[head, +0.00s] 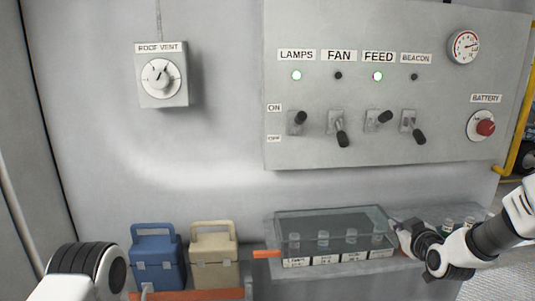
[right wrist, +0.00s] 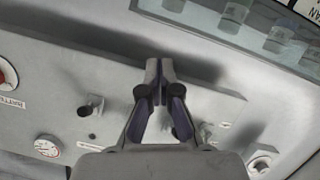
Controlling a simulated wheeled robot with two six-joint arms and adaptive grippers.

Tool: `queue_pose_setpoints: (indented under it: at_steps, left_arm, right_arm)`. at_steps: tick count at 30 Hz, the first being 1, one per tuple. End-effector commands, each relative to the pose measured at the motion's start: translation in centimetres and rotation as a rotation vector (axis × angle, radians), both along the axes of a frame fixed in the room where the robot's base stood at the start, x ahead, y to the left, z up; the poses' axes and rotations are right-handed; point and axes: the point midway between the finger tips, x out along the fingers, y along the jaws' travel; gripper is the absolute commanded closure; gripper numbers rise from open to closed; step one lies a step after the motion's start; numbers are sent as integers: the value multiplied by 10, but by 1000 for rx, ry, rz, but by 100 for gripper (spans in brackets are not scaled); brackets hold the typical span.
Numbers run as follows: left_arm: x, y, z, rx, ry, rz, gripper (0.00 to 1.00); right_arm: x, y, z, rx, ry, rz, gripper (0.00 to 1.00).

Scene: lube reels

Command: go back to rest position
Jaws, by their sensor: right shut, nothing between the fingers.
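My right gripper (head: 403,238) is at the right end of the clear-lidded box, below the switch panel. In the right wrist view its fingers (right wrist: 158,66) are shut together with nothing between them. The grey switch panel (head: 380,72) shows on the wall above, apart from the gripper in the head view. Part of my left arm shows at the lower left, but its gripper is not visible.
The LAMPS (head: 297,120) and FEED (head: 380,118) levers are up, with green lights lit. The FAN (head: 341,134) and BEACON (head: 415,132) levers are down, lights dark. A clear-lidded box (head: 335,220), blue case (head: 157,262) and beige case (head: 214,262) stand below.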

Motion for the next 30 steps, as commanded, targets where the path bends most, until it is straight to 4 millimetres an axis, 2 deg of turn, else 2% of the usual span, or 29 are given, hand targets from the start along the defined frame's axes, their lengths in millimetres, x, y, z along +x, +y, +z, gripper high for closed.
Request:
queue_pose_setpoints:
  at_steps: [1,3,5,6,8,9,11,12,14,15,16,18,20,21,23,30]
  left_arm:
    - [0,0,10,0,0,0,68]
    - [0,0,17,0,0,0,68]
    - [0,0,22,0,0,0,68]
    - [0,0,26,0,0,0,68]
    - [0,0,32,0,0,0,68]
    - [0,0,35,0,0,0,68]
    - [0,0,41,0,0,0,68]
    - [0,0,45,0,0,0,68]
    - [0,0,50,0,0,0,68]
    - [0,0,53,0,0,0,68]
    - [0,0,55,0,0,0,68]
    - [0,0,59,0,0,0,68]
    - [0,0,60,0,0,0,68]
    - [0,0,61,0,0,0,68]
    - [0,0,60,0,0,0,68]
    - [0,0,59,0,0,0,68]
  right_arm:
    - [-18,14,-39,32,105,4,100]
    - [-48,31,-94,82,244,-7,100]
    - [-81,44,-137,121,366,-23,100]
    - [-105,52,-164,145,447,-38,100]
    - [-146,62,-200,179,571,-66,100]
    - [-175,69,-221,197,653,-86,100]
    - [-222,77,-249,221,776,-125,100]
    - [-256,82,-264,235,860,-155,100]
    - [-306,88,-281,249,979,-202,100]
    - [-337,90,-289,254,1050,-234,100]
    - [-359,92,-293,257,1099,-257,100]
    - [-400,94,-298,258,1189,-303,100]
    - [-423,95,-299,257,1241,-332,100]
    - [-433,95,-299,255,1262,-344,100]
    - [-441,96,-300,256,1278,-355,100]
    - [-441,95,-301,257,1278,-356,100]
